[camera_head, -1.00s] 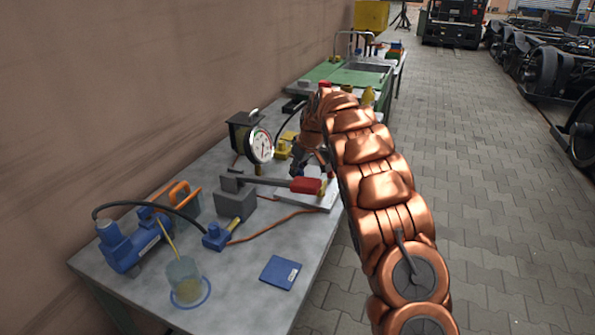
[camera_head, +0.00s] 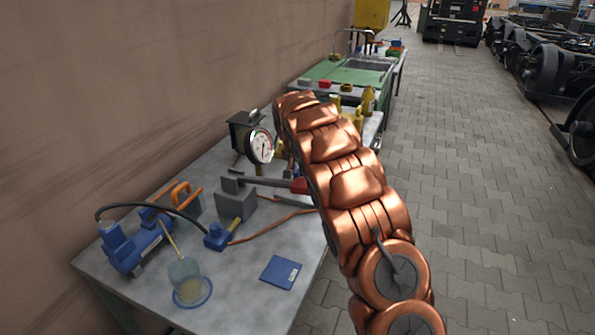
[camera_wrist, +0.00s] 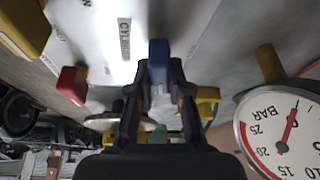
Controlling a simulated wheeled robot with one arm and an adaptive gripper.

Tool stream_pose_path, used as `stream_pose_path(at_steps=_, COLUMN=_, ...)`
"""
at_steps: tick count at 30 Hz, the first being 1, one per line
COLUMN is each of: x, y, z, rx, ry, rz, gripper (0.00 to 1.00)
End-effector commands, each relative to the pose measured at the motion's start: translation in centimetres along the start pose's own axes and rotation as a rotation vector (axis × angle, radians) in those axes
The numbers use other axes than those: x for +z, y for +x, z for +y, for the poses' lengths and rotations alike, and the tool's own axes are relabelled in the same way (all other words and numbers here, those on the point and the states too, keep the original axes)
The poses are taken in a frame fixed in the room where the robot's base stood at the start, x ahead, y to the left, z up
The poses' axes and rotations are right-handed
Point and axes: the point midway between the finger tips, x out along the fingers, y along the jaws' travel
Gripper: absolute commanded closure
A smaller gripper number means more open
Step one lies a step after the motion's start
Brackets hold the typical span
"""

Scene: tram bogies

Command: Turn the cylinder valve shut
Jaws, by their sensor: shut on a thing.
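A blue handle (camera_wrist: 158,52) stands beside a white label (camera_wrist: 125,40) that begins "CYL" in the wrist view. I take this to be the cylinder valve's handle. My gripper (camera_wrist: 158,78) has a finger on each side of the handle and is shut on it. The handle's lower part is hidden between the fingers, so its turn angle is hard to tell. In the head view my arm covers the gripper and the valve.
In the wrist view a red handle (camera_wrist: 72,85) and a yellow part (camera_wrist: 22,28) lie left, and a BAR gauge (camera_wrist: 280,135) right. In the head view a blue pump (camera_head: 135,245), glass beaker (camera_head: 186,280) and blue booklet (camera_head: 281,272) are on the bench (camera_head: 235,295).

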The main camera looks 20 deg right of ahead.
Motion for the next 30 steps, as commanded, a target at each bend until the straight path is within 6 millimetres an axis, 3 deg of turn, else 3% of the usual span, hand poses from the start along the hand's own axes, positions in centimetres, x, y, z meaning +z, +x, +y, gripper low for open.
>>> stream_pose_path(at_steps=12, x=-0.03, y=0.14, z=-0.07, rx=0.073, ry=0.181, rz=0.002, gripper=1.00)
stream_pose_path(at_steps=29, x=0.00, y=0.04, z=-0.01, rx=0.086, ry=0.210, rz=-0.001, gripper=1.00)
stream_pose_path(at_steps=30, x=0.01, y=0.05, z=0.00, rx=0.086, ry=0.210, rz=-0.001, gripper=0.79)
